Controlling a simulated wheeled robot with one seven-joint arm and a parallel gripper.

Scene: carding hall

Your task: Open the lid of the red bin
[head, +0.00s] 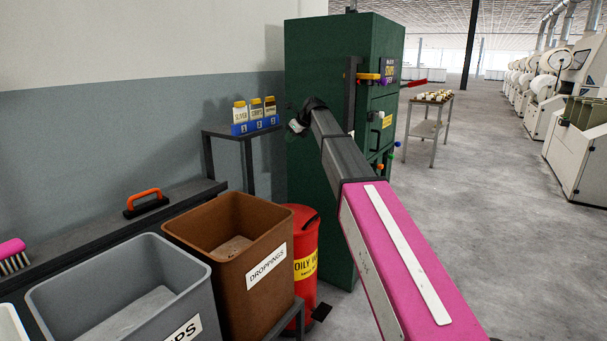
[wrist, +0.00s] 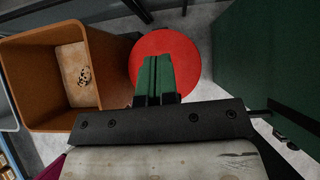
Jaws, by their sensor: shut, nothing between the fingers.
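The red bin (head: 305,240) stands on the floor between the brown bin and the green cabinet, with a yellow label on its front. A black pedal (head: 321,312) juts out near its base. In the wrist view its round red lid (wrist: 184,62) is seen from above and looks closed. My gripper (wrist: 154,62) is shut and empty, its green fingers reaching over the lid in that picture. In the head view my gripper (head: 298,125) is well above the bin, beside the cabinet. The fingers hide part of the lid, and I see no contact.
The brown DROPPINGS bin (head: 231,211) stands close left of the red bin, with a grey bin (head: 166,260) beyond it. The tall green cabinet (head: 318,200) is close on the right. A small stand (head: 249,139) holds labelled bottles behind. Open floor lies right.

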